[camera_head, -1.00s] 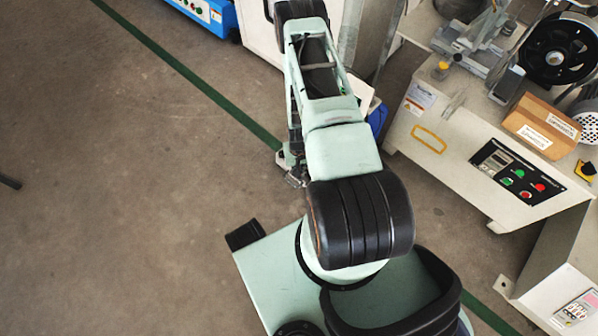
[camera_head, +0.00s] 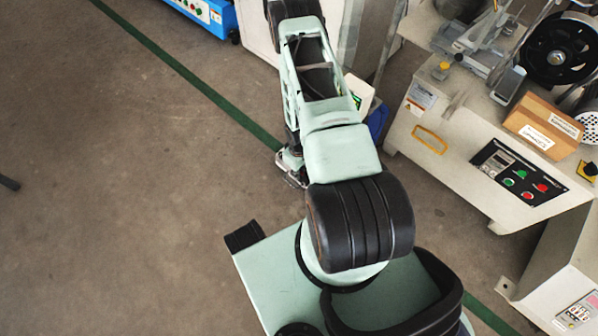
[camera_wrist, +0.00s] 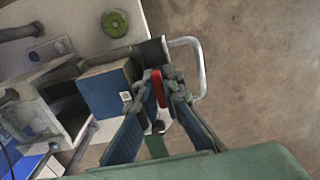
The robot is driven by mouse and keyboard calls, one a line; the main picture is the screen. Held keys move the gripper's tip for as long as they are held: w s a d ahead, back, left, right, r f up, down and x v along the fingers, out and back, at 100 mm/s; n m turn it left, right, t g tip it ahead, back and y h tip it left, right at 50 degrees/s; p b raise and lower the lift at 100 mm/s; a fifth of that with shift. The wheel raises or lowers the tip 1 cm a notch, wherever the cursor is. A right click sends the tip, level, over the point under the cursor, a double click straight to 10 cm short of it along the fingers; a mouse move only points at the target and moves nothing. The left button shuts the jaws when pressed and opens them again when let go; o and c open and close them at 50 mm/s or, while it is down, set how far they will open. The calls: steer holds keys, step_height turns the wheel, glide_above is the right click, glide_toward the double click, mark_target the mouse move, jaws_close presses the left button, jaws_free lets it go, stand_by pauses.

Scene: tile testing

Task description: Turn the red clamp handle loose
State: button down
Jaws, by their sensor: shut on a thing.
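The red clamp handle (camera_wrist: 158,88) shows in the wrist view, small and upright in the picture, between the tips of my gripper. My gripper (camera_wrist: 160,84) is shut on it, with one finger on each side. The fingers hide part of the clamp, so how far the handle is turned cannot be told. In the head view my arm reaches up to the top edge, and the handle cannot be made out there.
In the wrist view a blue-faced box (camera_wrist: 106,90) stands close left of the fingers. A pale metal loop (camera_wrist: 200,65) curves at their right. A green disc (camera_wrist: 115,23) sits on a pale surface above. In the head view, a machine (camera_head: 425,140) stands right; open floor lies left.

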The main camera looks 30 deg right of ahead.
steer(key=c, duration=2.3)
jaws_free()
steer(key=shift+r+p, duration=2.45)
steer(key=shift+r, duration=1.1)
